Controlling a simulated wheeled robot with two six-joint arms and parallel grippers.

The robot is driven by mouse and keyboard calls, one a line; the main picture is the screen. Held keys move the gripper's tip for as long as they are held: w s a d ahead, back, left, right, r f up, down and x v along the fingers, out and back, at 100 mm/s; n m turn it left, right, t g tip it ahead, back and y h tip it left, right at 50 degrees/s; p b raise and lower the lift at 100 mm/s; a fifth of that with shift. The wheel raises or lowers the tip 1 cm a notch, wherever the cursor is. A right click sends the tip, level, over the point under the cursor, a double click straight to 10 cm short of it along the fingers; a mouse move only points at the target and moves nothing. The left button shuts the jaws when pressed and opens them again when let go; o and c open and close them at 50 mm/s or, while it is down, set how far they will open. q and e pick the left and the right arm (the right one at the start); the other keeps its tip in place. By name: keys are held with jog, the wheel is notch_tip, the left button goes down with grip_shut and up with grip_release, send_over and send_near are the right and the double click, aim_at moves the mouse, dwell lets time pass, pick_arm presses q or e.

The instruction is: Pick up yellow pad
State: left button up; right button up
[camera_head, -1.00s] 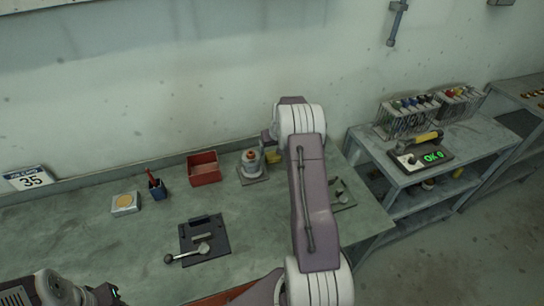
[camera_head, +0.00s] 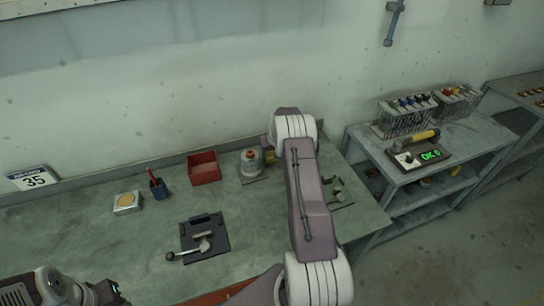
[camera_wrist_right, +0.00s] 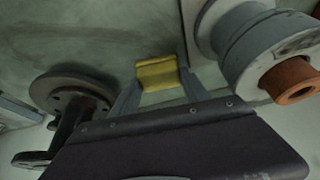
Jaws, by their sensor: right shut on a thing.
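The yellow pad (camera_wrist_right: 157,73) is in the right wrist view, between the two fingers of my right gripper (camera_wrist_right: 158,88). That gripper is shut on it. In the head view a small part of the yellow pad (camera_head: 270,156) shows just left of my right arm, beside the grey valve body (camera_head: 251,163). The right gripper itself is mostly hidden there behind my arm. I cannot tell whether the pad touches the bench. My left gripper (camera_head: 108,292) shows only partly at the bottom left, and its jaws are not clear.
The grey body with an orange-brown cap (camera_wrist_right: 292,78) is close right of the pad in the wrist view; a dark round disc (camera_wrist_right: 72,90) is at left. A red bin (camera_head: 204,168), pen cup (camera_head: 157,186) and dark plate with a lever (camera_head: 204,240) stand on the bench.

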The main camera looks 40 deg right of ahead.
aim_at(272, 154)
notch_tip(272, 154, up, 10)
jog(key=b, duration=0.1)
